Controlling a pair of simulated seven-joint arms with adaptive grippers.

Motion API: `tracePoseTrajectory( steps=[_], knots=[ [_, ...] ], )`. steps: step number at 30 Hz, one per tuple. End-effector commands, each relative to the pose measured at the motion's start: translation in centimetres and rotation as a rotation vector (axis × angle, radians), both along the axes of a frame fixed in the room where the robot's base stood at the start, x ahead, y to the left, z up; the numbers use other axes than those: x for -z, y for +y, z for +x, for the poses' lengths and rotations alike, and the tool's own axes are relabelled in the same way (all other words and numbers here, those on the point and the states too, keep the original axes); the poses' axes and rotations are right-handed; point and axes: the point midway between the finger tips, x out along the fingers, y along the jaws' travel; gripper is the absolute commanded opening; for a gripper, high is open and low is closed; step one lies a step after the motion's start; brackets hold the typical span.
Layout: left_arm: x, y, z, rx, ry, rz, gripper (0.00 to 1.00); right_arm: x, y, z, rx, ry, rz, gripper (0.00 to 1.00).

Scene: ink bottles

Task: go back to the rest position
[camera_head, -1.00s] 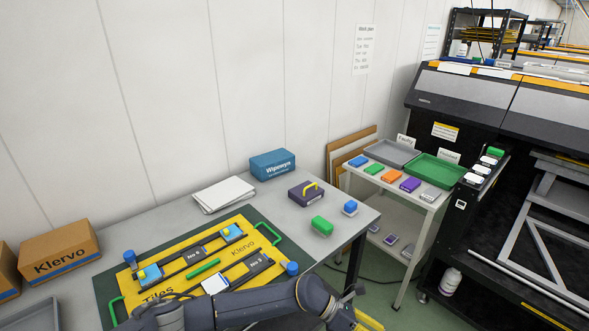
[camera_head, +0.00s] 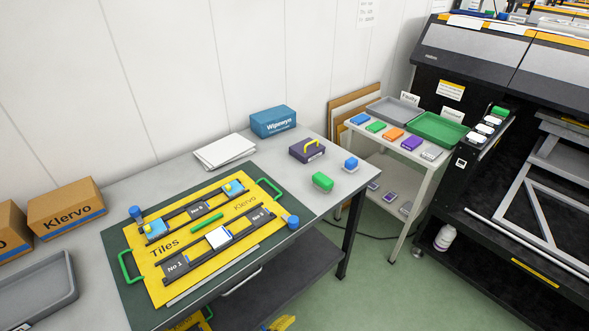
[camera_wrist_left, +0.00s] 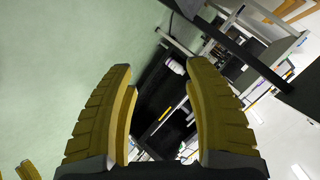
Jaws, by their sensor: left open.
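My left gripper (camera_wrist_left: 160,105) shows large in the left wrist view. Its two yellow ribbed fingers are apart with nothing between them, over green floor and the dark machine. A small yellow piece (camera_wrist_left: 28,170) at that view's lower left looks like part of my other gripper; its jaws cannot be made out. In the head view a yellow tip (camera_head: 282,323) shows at the bottom edge, below the table; I cannot tell which gripper it belongs to. The yellow tile board (camera_head: 170,283) lies on the dark green mat (camera_head: 124,292), clear of both arms.
The grey table (camera_head: 100,240) carries cardboard boxes (camera_head: 66,208), a grey tray (camera_head: 40,290), a blue box (camera_head: 273,121), a purple block (camera_head: 307,149), and a green bottle (camera_head: 322,182). A white cart (camera_head: 400,160) and black machine (camera_head: 480,110) stand right. Floor between is open.

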Motion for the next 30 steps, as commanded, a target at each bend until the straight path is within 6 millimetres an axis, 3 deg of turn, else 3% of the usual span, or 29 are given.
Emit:
tracePoseTrajectory(
  steps=[1, 6, 11, 15, 21, 24, 30],
  knots=[
    [2.2, 2.1, -2.0, -0.078, 0.078, -0.006, 0.52, 0.0, 0.0, 0.0, 0.000, 0.000, 0.000, 0.44],
    [8.1, 8.5, -8.5, -0.336, 0.309, -0.029, 0.52, 0.0, 0.0, 0.0, 0.000, 0.000, 0.000, 0.44],
    [12.5, 13.8, -16.0, -0.569, 0.507, -0.045, 0.52, 0.0, 0.0, 0.0, 0.000, 0.000, 0.000, 0.44],
    [15.4, 17.6, -23.2, -0.765, 0.663, -0.052, 0.52, 0.0, 0.0, 0.0, 0.000, 0.000, 0.000, 0.44],
    [17.7, 21.5, -32.5, -0.997, 0.834, -0.056, 0.52, 0.0, 0.0, 0.0, 0.000, 0.000, 0.000, 0.44],
    [18.2, 22.7, -35.8, -1.079, 0.891, -0.057, 0.52, 0.0, 0.0, 0.0, 0.001, 0.000, 0.000, 0.44],
    [18.5, 23.8, -39.6, -1.170, 0.950, -0.056, 0.52, 0.0, 0.1, 0.0, 0.001, 0.000, 0.001, 0.44]
  ],
)
